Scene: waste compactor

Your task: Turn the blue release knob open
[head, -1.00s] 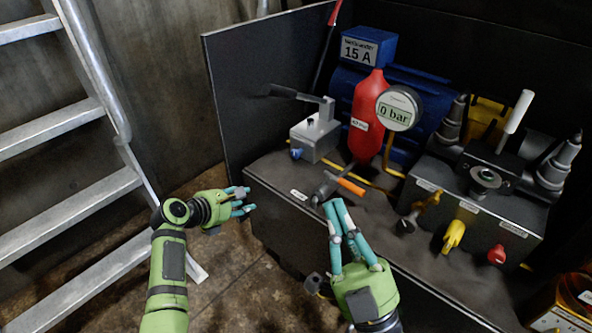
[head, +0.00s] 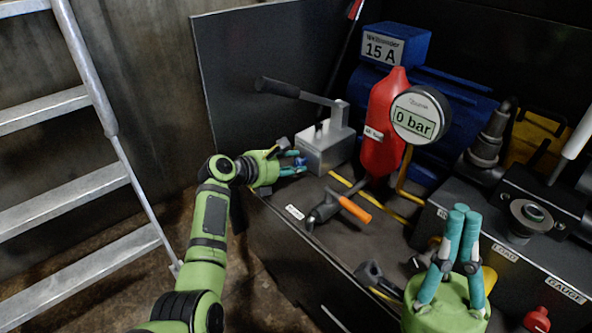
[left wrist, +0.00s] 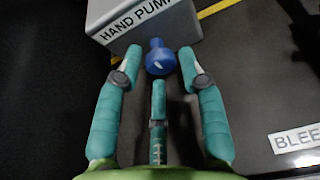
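The blue release knob (head: 301,160) sits low on the front of the grey hand pump block (head: 326,148). In the left wrist view the blue knob (left wrist: 159,58) shows uncovered, under the "HAND PUMP" label. My left gripper (head: 295,162) is at the knob from the left. In the left wrist view its teal fingers (left wrist: 159,68) are apart, with the knob between and just past the tips; no clear contact shows. My right gripper (head: 464,211) is at the lower right of the head view, away from the knob. Its fingertips look close together, and I cannot tell its opening.
An orange-handled valve (head: 350,208) and a white label (head: 294,212) lie on the deck right of my left gripper. The pump's black lever (head: 290,90) extends above it. A red cylinder (head: 382,135) and a "0 bar" gauge (head: 417,117) stand to the right. A ladder (head: 95,110) is at left.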

